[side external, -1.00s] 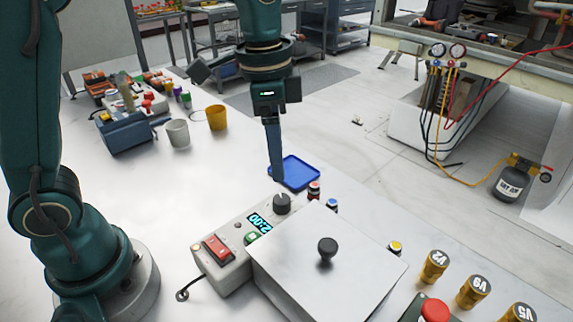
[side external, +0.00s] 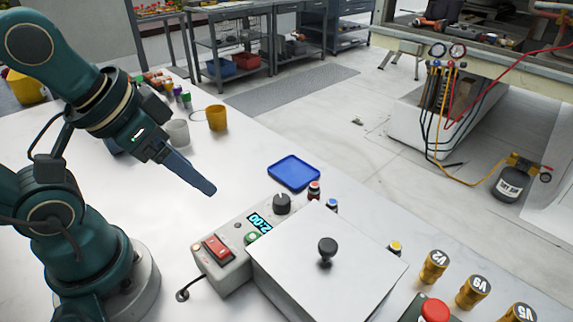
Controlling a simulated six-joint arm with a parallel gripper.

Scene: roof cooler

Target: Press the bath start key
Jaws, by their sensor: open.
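The bath (side external: 320,262) is a box with a flat metal lid and a black knob (side external: 327,247). Its control panel (side external: 228,272) is on the left side. The panel has a red rocker switch (side external: 217,247), a lit display (side external: 259,222) reading 2:00, a black dial (side external: 282,203) and a green key (side external: 252,237), partly hidden by the lid's edge. My gripper (side external: 208,189) is up and left of the panel, tilted down to the right, apart from the keys. Its fingers appear edge-on, with nothing seen between them.
A blue tray (side external: 294,172) lies behind the bath. A yellow cup (side external: 217,118) and a grey cup (side external: 177,133) stand farther back.

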